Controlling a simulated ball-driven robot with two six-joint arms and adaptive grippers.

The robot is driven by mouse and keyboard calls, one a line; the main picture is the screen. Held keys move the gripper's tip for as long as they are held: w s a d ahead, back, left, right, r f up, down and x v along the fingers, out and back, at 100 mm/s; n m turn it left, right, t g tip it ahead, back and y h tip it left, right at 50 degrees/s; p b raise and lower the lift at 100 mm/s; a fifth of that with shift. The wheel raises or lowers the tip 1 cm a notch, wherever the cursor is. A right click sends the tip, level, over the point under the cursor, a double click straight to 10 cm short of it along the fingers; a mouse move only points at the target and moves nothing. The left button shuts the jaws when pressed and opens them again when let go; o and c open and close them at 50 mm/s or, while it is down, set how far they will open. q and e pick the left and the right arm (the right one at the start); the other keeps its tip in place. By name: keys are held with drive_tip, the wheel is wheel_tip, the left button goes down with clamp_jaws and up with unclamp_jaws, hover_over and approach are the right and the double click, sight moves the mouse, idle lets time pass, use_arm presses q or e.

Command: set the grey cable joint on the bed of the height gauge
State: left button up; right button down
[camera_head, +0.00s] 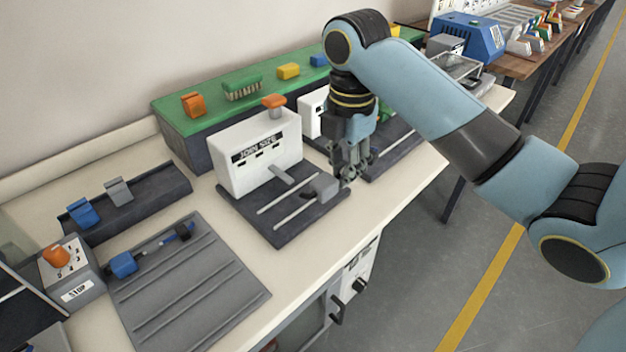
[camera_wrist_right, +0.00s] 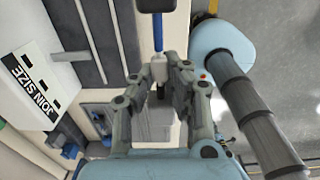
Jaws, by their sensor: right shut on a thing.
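The height gauge (camera_head: 258,150) is a white box with an orange top button and a dark, railed bed (camera_head: 275,232) in front. My right gripper (camera_head: 345,176) points down at the right edge of this bed, shut on the grey cable joint (camera_head: 322,186). The joint's grey block sits just left of the fingers, over the bed's right end; I cannot tell whether it touches. In the right wrist view, a pale piece lies between the fingertips (camera_wrist_right: 170,72), with a blue length and a dark block beyond it. The left gripper is out of view.
A grey ribbed mat (camera_head: 185,290) with a blue-ended cable piece lies at front left. A dark rack (camera_head: 125,200) behind it holds a blue and a grey block. A green shelf (camera_head: 215,102) stands behind the gauge. Another device is close behind my right gripper.

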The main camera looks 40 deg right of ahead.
drive_tip(key=shift+s+f, duration=0.2)
drive_tip(key=shift+f, duration=0.05)
drive_tip(key=shift+w+f, duration=0.15)
drive_tip(key=shift+f, duration=0.15)
drive_tip(key=b, duration=0.1)
hover_over(296, 201)
wheel_tip(296, 201, down, 6)
drive_tip(key=shift+f, duration=2.3)
drive_tip(key=c, duration=1.7)
unclamp_jaws()
drive_tip(key=shift+f, duration=0.1)
